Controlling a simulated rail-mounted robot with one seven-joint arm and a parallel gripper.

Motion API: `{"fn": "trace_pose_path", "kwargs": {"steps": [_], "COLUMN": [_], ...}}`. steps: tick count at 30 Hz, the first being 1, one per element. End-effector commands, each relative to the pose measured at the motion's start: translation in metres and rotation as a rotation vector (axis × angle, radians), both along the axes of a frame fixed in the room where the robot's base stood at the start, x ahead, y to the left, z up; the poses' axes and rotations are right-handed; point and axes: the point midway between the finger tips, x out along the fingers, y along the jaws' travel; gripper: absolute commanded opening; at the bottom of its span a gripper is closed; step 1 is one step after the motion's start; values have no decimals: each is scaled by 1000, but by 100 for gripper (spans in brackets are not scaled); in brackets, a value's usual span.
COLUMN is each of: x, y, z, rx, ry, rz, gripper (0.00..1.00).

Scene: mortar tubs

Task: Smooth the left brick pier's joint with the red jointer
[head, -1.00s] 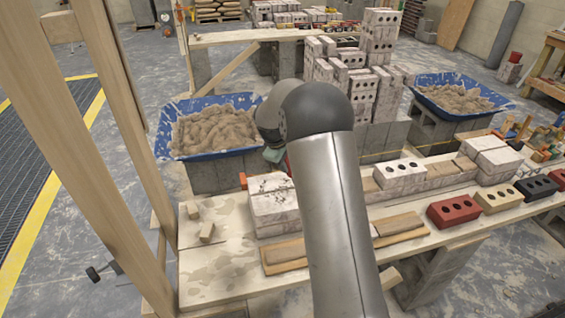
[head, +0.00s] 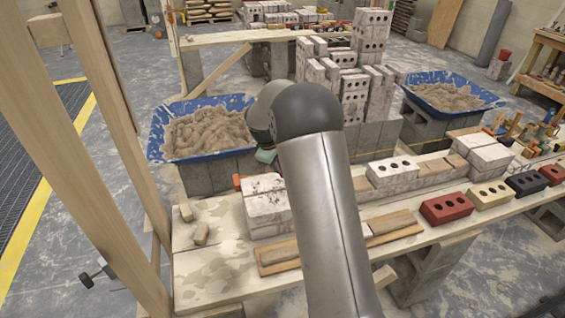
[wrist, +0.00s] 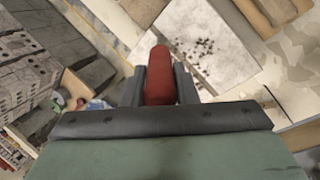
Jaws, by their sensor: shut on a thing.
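The red jointer (wrist: 160,75) shows as a rounded red handle between the fingers of my gripper (wrist: 158,85) in the wrist view. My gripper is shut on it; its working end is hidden. The left brick pier (head: 265,208) is a short stack of pale, speckled bricks on the near plank table, left of my arm. Its speckled top also shows in the wrist view (wrist: 205,40), beyond the handle. In the head view my forearm hides most of the gripper, behind the pier. I cannot tell whether the jointer touches the pier.
An orange piece (head: 237,182) sits at the pier's back left corner. Wooden boards (head: 278,262) lie in front. A lower brick row (head: 420,176) and loose red (head: 446,208), yellow and black bricks stand right. Blue mortar tubs (head: 205,155) stand behind. Timber posts (head: 90,150) rise left.

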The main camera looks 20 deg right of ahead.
Motion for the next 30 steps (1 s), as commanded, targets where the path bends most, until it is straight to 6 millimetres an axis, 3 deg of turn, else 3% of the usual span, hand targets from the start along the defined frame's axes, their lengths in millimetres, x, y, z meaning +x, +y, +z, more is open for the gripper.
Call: {"fn": "trace_pose_path", "kwargs": {"steps": [9, 24, 30], "x": [2, 2, 2], "y": [13, 12, 12], "z": [1, 57, 59], "rx": [1, 0, 0], "ry": [-1, -3, -1], "rz": [2, 1, 1], "gripper": [0, 0, 0]}}
